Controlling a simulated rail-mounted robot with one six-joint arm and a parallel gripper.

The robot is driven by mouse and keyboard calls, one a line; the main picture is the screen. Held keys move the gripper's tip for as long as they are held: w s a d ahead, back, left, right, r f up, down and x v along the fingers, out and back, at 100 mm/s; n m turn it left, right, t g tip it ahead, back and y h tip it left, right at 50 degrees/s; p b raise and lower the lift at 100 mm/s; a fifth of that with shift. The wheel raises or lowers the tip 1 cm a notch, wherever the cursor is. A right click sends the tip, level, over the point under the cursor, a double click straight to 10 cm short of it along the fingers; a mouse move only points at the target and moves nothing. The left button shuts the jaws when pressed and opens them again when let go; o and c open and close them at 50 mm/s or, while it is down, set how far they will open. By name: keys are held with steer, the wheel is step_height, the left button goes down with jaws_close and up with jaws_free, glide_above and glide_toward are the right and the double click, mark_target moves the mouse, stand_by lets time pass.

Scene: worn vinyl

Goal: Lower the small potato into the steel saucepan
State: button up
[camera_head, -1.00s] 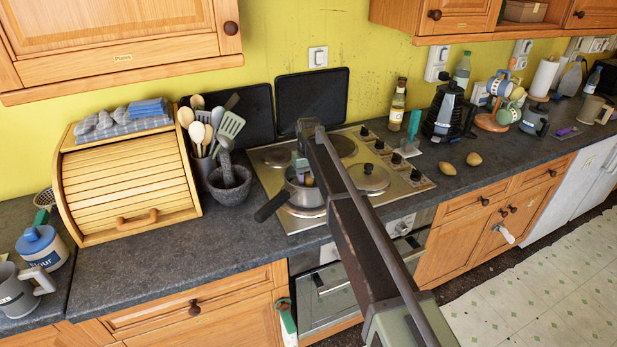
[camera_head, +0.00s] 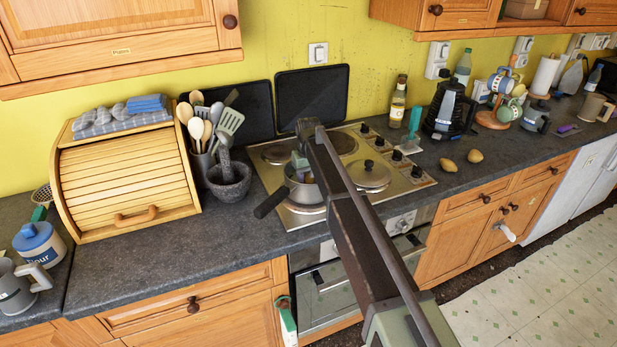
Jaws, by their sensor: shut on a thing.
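The steel saucepan (camera_head: 302,195) sits on the hob at its front left, with its dark handle pointing to the front left. My gripper (camera_head: 302,172) points down at the mouth of the saucepan, partly hidden by my own arm. It is shut on the small potato (camera_head: 309,178), of which only a small brownish patch shows, at the pan's opening. I cannot tell whether the potato touches the pan's bottom. Two other potatoes lie on the counter right of the hob, one nearer (camera_head: 448,164) and one farther (camera_head: 475,156).
A stone mortar (camera_head: 229,184) and a utensil pot stand to the left, beside the wooden bread bin (camera_head: 125,185). The counter in front of the bread bin is clear.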

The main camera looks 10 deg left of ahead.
steer(key=shift+f+b, duration=0.55)
steer(key=shift+f, duration=0.05)
stand_by(0.3)
steer(key=o, duration=1)
steer(key=shift+o, duration=0.2)
steer(key=shift+r, duration=0.1)
step_height(320, 180, up, 11)
steer(key=p, duration=1.1)
steer(key=s+d+f+m+b, duration=0.2)
steer(key=s+d+m, duration=0.1)
steer(key=s+d, duration=1.3)
steer(key=s+d+f+m+b, duration=0.1)
steer(key=s+d+f+m, duration=0.1)
steer(key=s+d, duration=1.5)
steer(key=s+m, duration=0.1)
steer(key=s, duration=0.2)
steer(key=shift+d+b, duration=0.3)
steer(key=shift+b, duration=0.05)
